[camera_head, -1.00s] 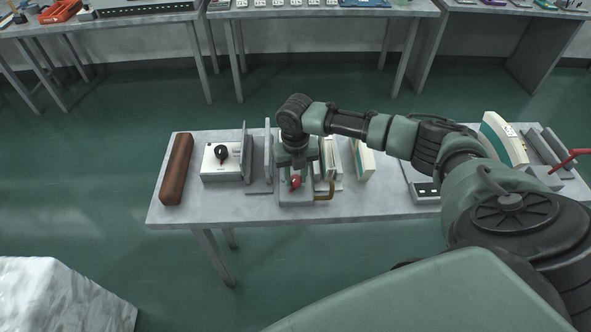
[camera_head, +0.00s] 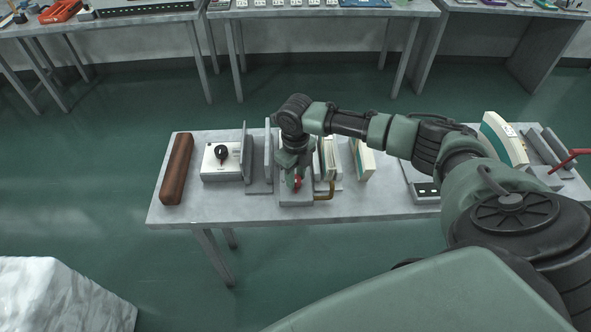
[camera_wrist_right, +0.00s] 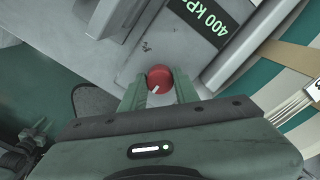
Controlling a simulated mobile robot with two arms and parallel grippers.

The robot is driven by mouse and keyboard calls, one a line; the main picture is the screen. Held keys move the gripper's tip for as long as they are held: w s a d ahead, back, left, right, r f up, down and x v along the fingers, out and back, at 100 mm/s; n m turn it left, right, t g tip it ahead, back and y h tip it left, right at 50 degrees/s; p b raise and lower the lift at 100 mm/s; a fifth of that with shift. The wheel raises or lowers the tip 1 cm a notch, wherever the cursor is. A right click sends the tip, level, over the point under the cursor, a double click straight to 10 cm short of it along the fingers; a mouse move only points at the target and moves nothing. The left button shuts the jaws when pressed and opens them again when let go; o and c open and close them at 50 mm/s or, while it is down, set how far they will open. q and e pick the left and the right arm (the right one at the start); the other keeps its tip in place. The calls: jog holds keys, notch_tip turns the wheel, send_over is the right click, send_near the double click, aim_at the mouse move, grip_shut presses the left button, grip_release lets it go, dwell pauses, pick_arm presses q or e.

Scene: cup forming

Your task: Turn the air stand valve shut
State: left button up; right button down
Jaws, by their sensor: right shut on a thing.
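The air stand valve has a round red knob (camera_head: 297,183) with a white pointer mark, low on the front of the grey air stand (camera_head: 296,199). The knob also shows in the right wrist view (camera_wrist_right: 160,78), between the two green fingers. My right gripper (camera_head: 296,176) comes down on it from above and is shut on the knob. In the right wrist view, the white mark points down and left. A display (camera_wrist_right: 207,23) on the stand reads 400 kPa. A brass-coloured bent pipe (camera_head: 326,191) sticks out to the right of the stand. My left gripper is not in view.
A white box with a black knob (camera_head: 221,155) and a brown bar (camera_head: 177,169) lie left on the table (camera_head: 230,208). Upright plates (camera_head: 258,160) stand close left of the stand, white-and-green books or panels (camera_head: 362,158) close right.

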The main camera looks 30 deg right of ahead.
dwell(0.3)
jog(key=c, duration=1.1)
grip_release()
jog(key=shift+o, duration=0.2)
jog(key=shift+r, duration=0.1)
notch_tip(320, 180, up, 8)
jog(key=shift+f+b, duration=0.15)
jog(key=shift+b, duration=0.65)
